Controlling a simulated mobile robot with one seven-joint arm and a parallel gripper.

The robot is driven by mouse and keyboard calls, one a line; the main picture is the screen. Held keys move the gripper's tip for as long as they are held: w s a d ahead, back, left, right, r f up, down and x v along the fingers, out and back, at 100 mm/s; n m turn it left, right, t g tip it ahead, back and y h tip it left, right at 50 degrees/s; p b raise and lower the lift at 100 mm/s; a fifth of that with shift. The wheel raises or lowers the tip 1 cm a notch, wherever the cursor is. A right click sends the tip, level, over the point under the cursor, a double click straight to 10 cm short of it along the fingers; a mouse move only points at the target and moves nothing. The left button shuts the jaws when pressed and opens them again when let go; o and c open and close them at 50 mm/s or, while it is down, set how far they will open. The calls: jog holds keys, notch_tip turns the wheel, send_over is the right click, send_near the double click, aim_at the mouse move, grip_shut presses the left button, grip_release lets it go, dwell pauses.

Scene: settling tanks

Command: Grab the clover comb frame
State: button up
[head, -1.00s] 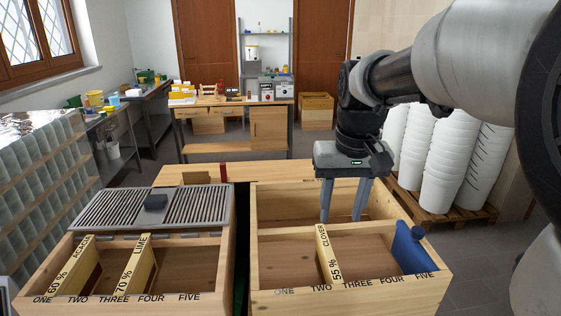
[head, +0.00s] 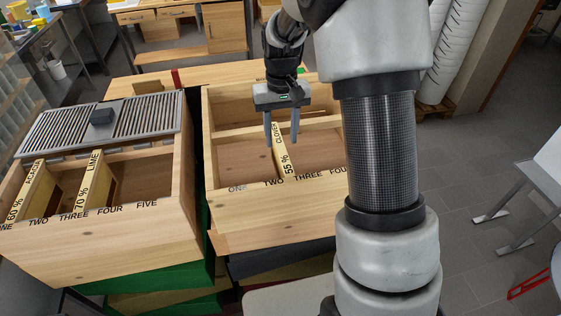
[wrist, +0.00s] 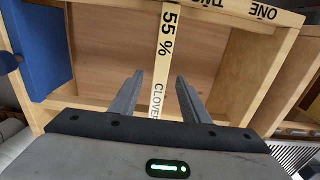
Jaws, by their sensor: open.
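The clover comb frame (head: 279,143) is a pale wooden bar marked "CLOVER" and "55 %", running front to back in the right-hand wooden box (head: 260,213), near slot TWO. In the wrist view its top bar (wrist: 168,45) runs between my fingers, the word CLOVER closest to my palm. My gripper (head: 281,141) points down over the frame, open, one finger on each side. The wrist view shows the open fingers (wrist: 160,78) with a gap on both sides of the bar. How deep the fingertips reach is unclear.
The left box (head: 150,215) holds the acacia frame (head: 28,188) and lime frame (head: 91,183). A grey grate (head: 60,130) with a dark block (head: 102,116) lies over its back. A blue board (wrist: 40,48) stands at the other end of the right box.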

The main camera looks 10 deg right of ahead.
aim_at(281, 146)
jog(key=shift+a+f+p, duration=0.1)
jog(key=shift+f+p, duration=0.3)
jog(key=shift+f, duration=2.65)
jog(key=shift+r, duration=0.1)
grip_shut()
